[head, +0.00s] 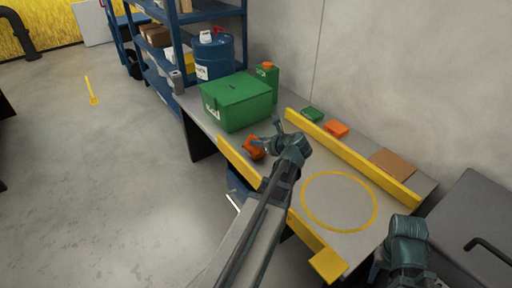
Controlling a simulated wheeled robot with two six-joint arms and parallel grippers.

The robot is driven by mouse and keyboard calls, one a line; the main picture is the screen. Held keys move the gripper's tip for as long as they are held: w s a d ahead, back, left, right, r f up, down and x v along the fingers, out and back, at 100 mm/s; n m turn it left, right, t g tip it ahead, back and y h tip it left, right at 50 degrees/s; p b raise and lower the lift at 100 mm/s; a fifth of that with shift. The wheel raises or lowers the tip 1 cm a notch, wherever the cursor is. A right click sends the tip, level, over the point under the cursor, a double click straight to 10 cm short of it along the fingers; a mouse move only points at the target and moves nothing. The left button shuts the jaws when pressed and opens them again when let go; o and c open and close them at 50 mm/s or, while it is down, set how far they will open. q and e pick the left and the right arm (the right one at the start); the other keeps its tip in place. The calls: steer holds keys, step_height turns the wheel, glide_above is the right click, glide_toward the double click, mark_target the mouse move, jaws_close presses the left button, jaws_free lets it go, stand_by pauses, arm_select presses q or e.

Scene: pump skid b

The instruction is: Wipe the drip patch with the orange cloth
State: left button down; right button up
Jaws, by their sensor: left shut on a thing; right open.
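I cannot tell whether the cloth touches the bench top. A yellow ring (305,188) is marked on the grey bench top, to the right of the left gripper. I cannot make out a drip patch; my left arm covers part of the bench. My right gripper (407,229) is open at the lower right, its fingertips hard to see.
A green lidded box (235,104) and a green canister (266,83) stand at the bench's far end. Yellow rails (350,156) edge the bench. Small green (312,114) and orange (336,129) items and a brown sheet (392,163) lie behind the back rail. The ringed area is clear.

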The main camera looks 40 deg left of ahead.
arm_select(q)
steer(key=shift+r+p, duration=2.05)
steer(key=shift+r, duration=0.35)
steer(key=shift+r, duration=0.1)
step_height(320, 180, up, 5)
steer(key=p, duration=0.5)
step_height(320, 180, down, 6)
steer(key=b, duration=0.5)
steer(key=shift+r, duration=0.15)
step_height(320, 180, up, 38)
steer(key=p, duration=3.7)
steer(key=shift+f, duration=0.2)
